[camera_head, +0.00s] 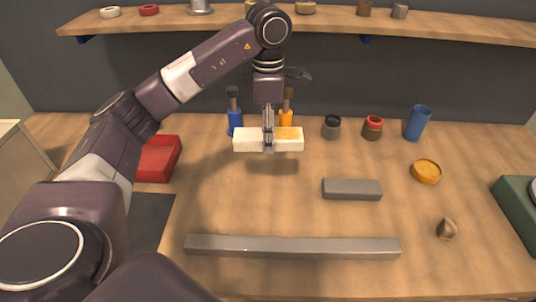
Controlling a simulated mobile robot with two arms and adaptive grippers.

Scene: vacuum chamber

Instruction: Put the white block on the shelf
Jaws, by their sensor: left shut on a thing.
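The white block (250,140) is long and pale, with a yellowish tint on its right part. My left gripper (268,146) points down and is shut around its middle. The block is level and appears held above the table, with a soft shadow on the wood below it. The wooden shelf (440,29) runs along the back wall, above and behind the block. My left arm reaches in from the left and its wrist covers part of the shelf front. My right gripper is not in view.
The shelf holds several small rings, cups and bowls. On the wooden table (260,205) are a blue cup (417,123), a red tray (160,158), a short grey bar (351,189) and a long grey bar (290,247). Blue and orange-handled brushes stand behind the block.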

